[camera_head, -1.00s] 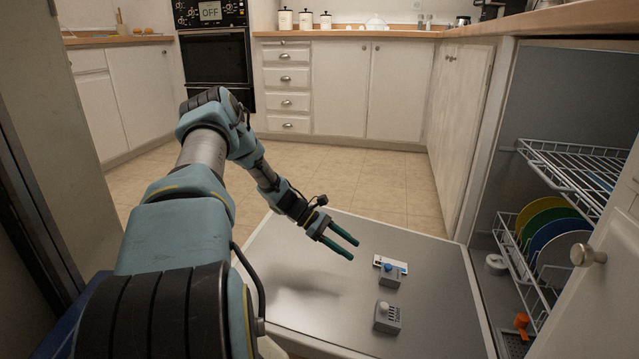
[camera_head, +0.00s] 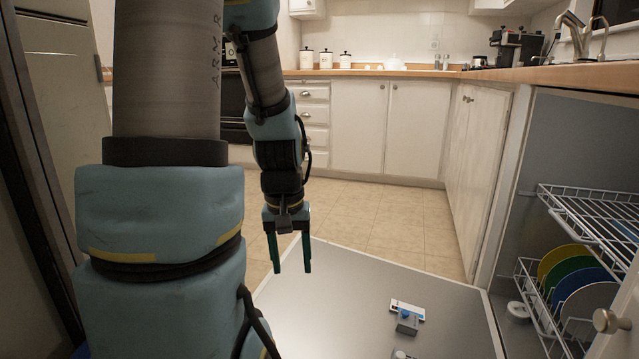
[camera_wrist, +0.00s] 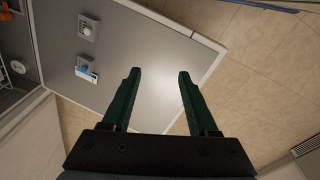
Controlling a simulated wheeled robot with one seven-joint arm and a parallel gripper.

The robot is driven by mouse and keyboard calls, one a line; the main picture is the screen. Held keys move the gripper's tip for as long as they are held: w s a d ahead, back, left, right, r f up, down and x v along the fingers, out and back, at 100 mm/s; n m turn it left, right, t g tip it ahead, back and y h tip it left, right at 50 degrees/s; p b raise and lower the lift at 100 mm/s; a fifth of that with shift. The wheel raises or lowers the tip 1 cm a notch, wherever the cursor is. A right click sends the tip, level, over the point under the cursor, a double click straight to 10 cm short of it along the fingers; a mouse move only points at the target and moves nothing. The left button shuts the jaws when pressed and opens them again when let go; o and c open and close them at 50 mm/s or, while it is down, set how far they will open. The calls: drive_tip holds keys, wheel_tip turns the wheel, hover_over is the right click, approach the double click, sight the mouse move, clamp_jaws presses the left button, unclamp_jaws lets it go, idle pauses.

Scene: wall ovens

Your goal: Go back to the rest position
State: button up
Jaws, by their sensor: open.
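My gripper (camera_head: 291,268) hangs pointing down from my raised arm, left of the middle in the head view. Its two green fingers are apart with nothing between them. In the wrist view my gripper (camera_wrist: 156,75) is above the far part of the open dishwasher door (camera_wrist: 150,35), near its edge. In the head view the door (camera_head: 345,300) lies flat, below and to the right of my gripper. My arm hides part of the left side of the head view.
A small grey device with a blue knob (camera_head: 406,323) sits on the door, and a second grey device (camera_head: 403,354) is nearer. The racks (camera_head: 590,215) with several plates (camera_head: 575,280) stand at right. The tiled floor (camera_head: 375,220) beyond is clear.

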wheel_tip(320, 180, up, 40)
drive_tip(key=s+a+m+p, duration=0.1)
drive_tip(key=s+p, duration=0.1)
drive_tip(key=p, duration=3.6)
drive_tip(key=shift+s+a+f+t, duration=0.15)
drive_tip(key=shift+s+f+t, duration=0.1)
drive_tip(key=shift+t, duration=0.15)
drive_tip(key=shift+f, duration=0.1)
